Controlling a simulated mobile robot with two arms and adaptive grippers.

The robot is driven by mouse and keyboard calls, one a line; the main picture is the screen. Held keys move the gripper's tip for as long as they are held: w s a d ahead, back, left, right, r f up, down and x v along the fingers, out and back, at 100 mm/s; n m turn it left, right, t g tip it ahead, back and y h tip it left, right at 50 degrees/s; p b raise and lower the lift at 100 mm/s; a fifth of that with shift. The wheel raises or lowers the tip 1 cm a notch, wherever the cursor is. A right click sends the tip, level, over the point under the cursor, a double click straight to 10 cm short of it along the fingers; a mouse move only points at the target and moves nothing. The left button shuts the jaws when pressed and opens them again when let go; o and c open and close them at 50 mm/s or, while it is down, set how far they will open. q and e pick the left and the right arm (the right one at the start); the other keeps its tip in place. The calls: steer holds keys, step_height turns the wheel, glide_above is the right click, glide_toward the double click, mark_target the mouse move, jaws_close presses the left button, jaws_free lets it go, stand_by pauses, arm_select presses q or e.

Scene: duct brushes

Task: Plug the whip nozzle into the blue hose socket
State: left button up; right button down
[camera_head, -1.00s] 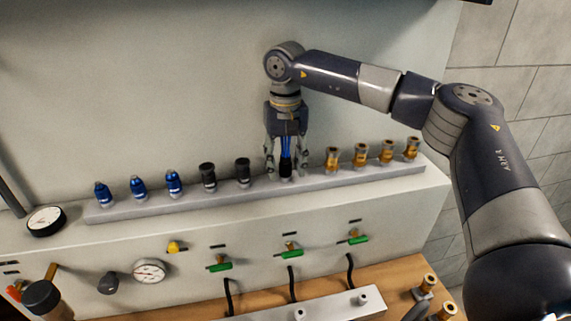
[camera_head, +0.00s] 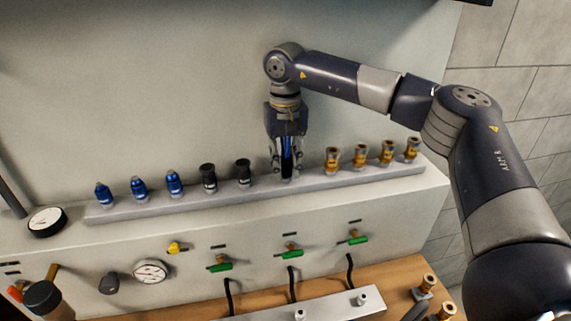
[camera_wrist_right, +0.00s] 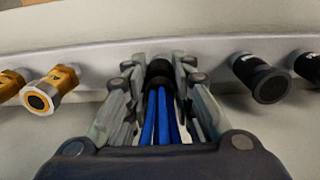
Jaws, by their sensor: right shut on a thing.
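The whip nozzle (camera_head: 287,152), a black collar with blue strands, stands upright at the grey rack between the black and the brass nozzles. My right gripper (camera_head: 286,172) points down over it and is shut on it. In the right wrist view the fingers close on both sides of its black collar (camera_wrist_right: 159,70), with the blue strands (camera_wrist_right: 160,118) between them. Its lower end is hidden. I cannot make out a blue hose socket in these views. My left gripper is not in view.
The rack (camera_head: 255,198) also holds blue-tipped nozzles (camera_head: 139,188), two black nozzles (camera_head: 208,178) and several brass nozzles (camera_head: 360,155) close by. Below are green valves (camera_head: 290,254), a gauge (camera_head: 151,271) and black hoses. Brass fittings (camera_head: 429,283) are at the lower right.

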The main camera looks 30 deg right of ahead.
mark_target(286, 156)
steer(key=shift+r+p, duration=2.05)
steer(key=shift+r, duration=0.9)
